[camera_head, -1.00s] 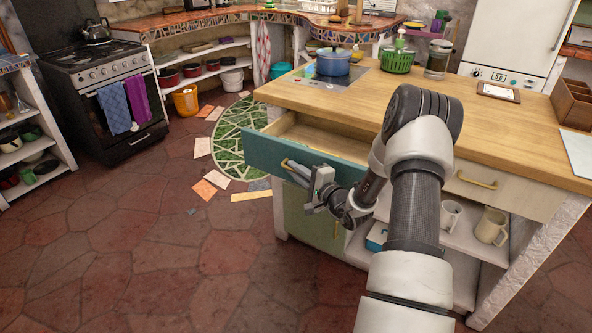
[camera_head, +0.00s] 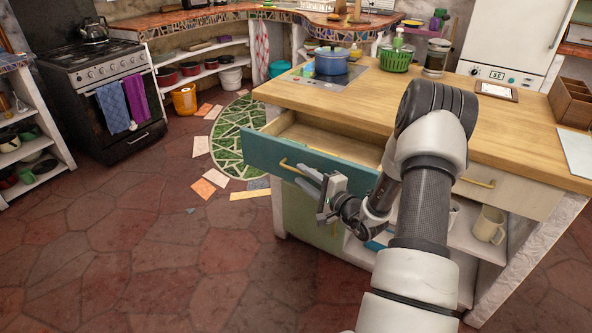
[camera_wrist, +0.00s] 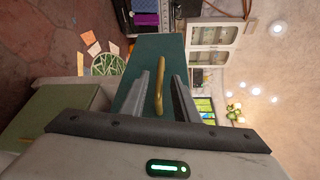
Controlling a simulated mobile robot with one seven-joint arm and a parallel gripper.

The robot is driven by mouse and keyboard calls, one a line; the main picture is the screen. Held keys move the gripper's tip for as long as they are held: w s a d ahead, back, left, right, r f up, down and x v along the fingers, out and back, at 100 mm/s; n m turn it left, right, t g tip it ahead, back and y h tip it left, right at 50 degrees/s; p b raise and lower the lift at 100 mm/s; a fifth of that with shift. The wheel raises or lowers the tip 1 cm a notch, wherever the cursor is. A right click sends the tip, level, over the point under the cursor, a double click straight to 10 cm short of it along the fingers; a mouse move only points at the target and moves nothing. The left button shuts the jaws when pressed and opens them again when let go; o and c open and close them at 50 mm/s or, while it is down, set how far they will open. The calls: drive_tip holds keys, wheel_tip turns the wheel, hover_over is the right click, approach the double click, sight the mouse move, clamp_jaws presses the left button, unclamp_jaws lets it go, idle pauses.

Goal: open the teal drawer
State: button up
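The teal drawer (camera_head: 262,152) stands pulled out from the left part of the wooden-topped counter, and its empty-looking inside shows behind the front. Its brass handle (camera_head: 285,163) is on the front face. My gripper (camera_head: 306,178) is just in front of the drawer face, close to the handle's right part. In the wrist view, the brass handle (camera_wrist: 158,94) appears between my two spread fingers (camera_wrist: 162,76), with a gap on each side. The teal front (camera_wrist: 150,50) lies behind it. My gripper is open and holds nothing. My arm hides the drawer's right end.
A pale drawer with a brass handle (camera_head: 478,183) is to the right in the same counter. A blue pot (camera_head: 332,62) and a green basket (camera_head: 397,60) stand on top. Mugs (camera_head: 490,225) sit on the shelf below.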

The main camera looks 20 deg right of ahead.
drive_tip(key=p+v, duration=0.1)
drive_tip(key=v, duration=1.1)
drive_tip(key=shift+s, duration=0.1)
drive_tip(key=s+a+r+n+g+y, duration=0.1)
drive_tip(key=a+r+n+g+y, duration=0.35)
drive_tip(key=a, duration=0.35)
drive_tip(key=s+a+r+n+g+y, duration=0.1)
drive_tip(key=a+r+n+g+y, duration=0.2)
drive_tip(key=a+r, duration=0.4)
drive_tip(key=s+a+r+n+g+h, duration=0.2)
drive_tip(key=s+a+n+g+h, duration=0.15)
drive_tip(key=s, duration=0.35)
drive_tip(key=s+a+r+n+g+h, duration=0.2)
drive_tip(key=s+a+n+g, duration=0.25)
drive_tip(key=s, duration=0.35)
drive_tip(key=s+d+r+n+t+h, duration=0.2)
drive_tip(key=s+d+r+t+h, duration=0.25)
drive_tip(key=r+h, duration=0.3)
wheel_tip(320, 180, up, 21)
drive_tip(key=p, duration=2.1)
drive_tip(key=shift+s+y, duration=0.3)
drive_tip(key=shift+y, duration=0.15)
